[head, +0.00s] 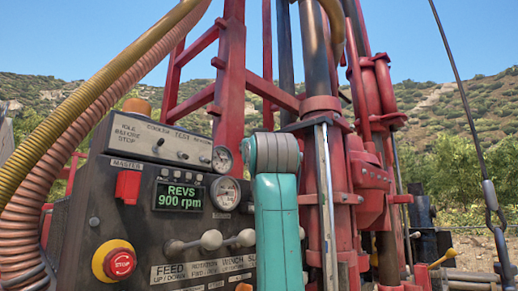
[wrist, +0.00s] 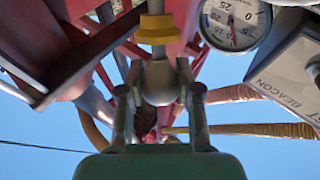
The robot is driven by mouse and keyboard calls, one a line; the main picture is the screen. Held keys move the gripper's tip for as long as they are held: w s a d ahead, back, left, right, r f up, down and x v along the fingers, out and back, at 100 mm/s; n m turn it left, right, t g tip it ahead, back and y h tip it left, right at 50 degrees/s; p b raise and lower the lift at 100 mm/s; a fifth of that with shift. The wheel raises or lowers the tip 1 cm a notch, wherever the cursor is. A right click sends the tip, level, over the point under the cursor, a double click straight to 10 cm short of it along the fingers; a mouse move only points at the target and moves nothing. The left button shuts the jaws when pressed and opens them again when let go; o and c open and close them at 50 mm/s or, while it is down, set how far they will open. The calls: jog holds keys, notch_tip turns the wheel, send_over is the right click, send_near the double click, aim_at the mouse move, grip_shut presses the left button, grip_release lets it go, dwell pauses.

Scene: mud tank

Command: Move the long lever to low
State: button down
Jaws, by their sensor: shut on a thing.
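In the wrist view my gripper (wrist: 160,95) is shut on the grey ball knob (wrist: 158,82) of a lever, one finger on each side. The lever's rod (wrist: 155,7) runs up out of the picture, with a yellow collar (wrist: 154,30) near the knob. I take this to be the long lever, but its label and any low mark are not visible. In the head view my teal arm (head: 278,230) stands before the right part of the control panel (head: 85,210) and hides my gripper and this lever.
Two other ball-ended levers (head: 211,240) stick out left of my arm. Hoses (head: 70,110) hang at the left; the red mast (head: 318,140) stands behind.

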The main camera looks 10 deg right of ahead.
jog(key=shift+a+f, duration=0.15)
jog(key=shift+a, duration=0.05)
dwell(0.3)
jog(key=c, duration=0.8)
grip_release()
jog(key=shift+s, duration=0.1)
jog(key=shift+o, duration=0.2)
jog(key=shift+s, duration=0.1)
jog(key=v, duration=1.1)
jog(key=shift+s+f, duration=0.25)
jog(key=shift+s, duration=0.1)
